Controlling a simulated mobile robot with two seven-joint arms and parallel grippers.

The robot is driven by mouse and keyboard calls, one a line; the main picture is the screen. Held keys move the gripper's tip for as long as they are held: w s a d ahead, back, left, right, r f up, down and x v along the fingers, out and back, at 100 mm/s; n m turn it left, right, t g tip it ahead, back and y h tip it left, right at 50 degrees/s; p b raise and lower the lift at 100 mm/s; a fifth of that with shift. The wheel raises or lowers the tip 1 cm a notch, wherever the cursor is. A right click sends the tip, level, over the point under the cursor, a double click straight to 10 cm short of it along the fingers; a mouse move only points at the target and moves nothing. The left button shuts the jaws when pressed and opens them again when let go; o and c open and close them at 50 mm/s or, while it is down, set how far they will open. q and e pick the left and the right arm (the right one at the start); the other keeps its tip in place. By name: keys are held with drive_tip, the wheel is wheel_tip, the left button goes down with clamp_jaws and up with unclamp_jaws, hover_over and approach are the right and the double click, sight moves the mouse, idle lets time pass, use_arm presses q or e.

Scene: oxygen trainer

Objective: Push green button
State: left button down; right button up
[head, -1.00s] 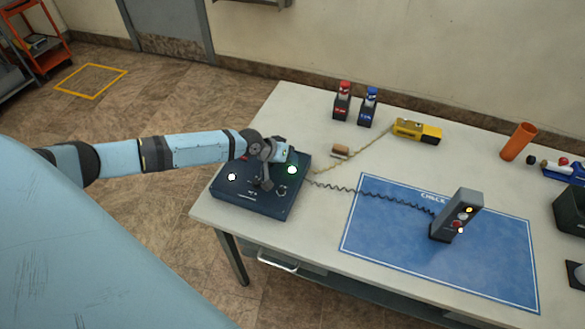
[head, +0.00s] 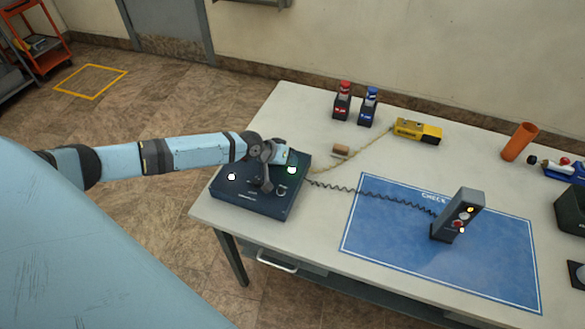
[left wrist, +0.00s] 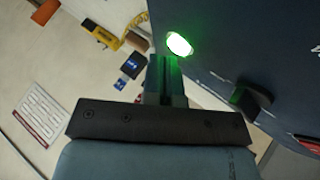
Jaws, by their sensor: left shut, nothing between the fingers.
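The green button (head: 292,170) glows whitish green near the right side of the dark blue box (head: 233,197). In the left wrist view the lit button (left wrist: 179,44) sits just beyond my fingertips, and green light falls on the fingers. My left gripper (head: 285,158) is shut and empty, over the back right part of the box. Its fingers (left wrist: 166,68) show together in the left wrist view, with the tips close to the button. I cannot tell whether they touch it. My right gripper is not in view.
A white light (head: 231,177) and a dark lever-like part (head: 262,186) are on the box. A coiled cable runs to a grey handset (head: 457,216) on the blue mat (head: 385,250). Red (head: 342,100) and blue (head: 368,106) topped units and a yellow device (head: 417,131) stand behind.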

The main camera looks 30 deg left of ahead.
use_arm(q)
drive_tip(key=shift+f, duration=0.2)
drive_tip(key=shift+r+p, duration=0.55)
drive_tip(key=shift+r, duration=0.15)
wheel_tip(320, 180, up, 6)
drive_tip(key=p, duration=0.5)
idle(0.6)
